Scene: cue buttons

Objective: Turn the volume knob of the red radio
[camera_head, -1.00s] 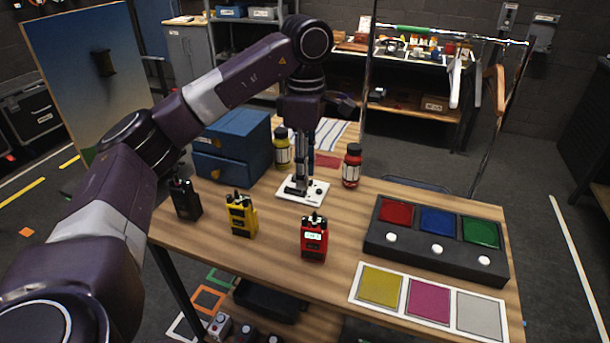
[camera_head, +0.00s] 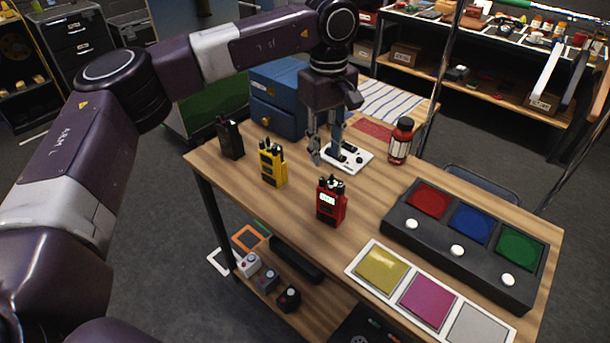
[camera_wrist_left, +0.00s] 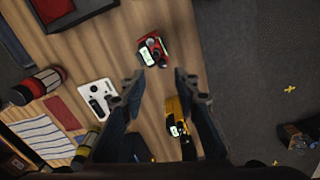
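The red radio (camera_head: 331,200) stands upright near the front edge of the wooden table, with dark knobs on top. It also shows from above in the left wrist view (camera_wrist_left: 153,50), ahead of the fingertips. My left gripper (camera_head: 326,150) points down above the table, behind the red radio and apart from it. In the left wrist view its two fingers (camera_wrist_left: 158,82) are spread with nothing between the tips. Which knob is the volume knob is too small to tell. My right gripper is not in view.
A yellow radio (camera_head: 272,163) and a black radio (camera_head: 230,138) stand left of the red one. A white switch plate (camera_head: 350,158) and a red bottle (camera_head: 401,141) are behind. A dark button box (camera_head: 395,222) and coloured pads (camera_head: 401,298) lie to the right.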

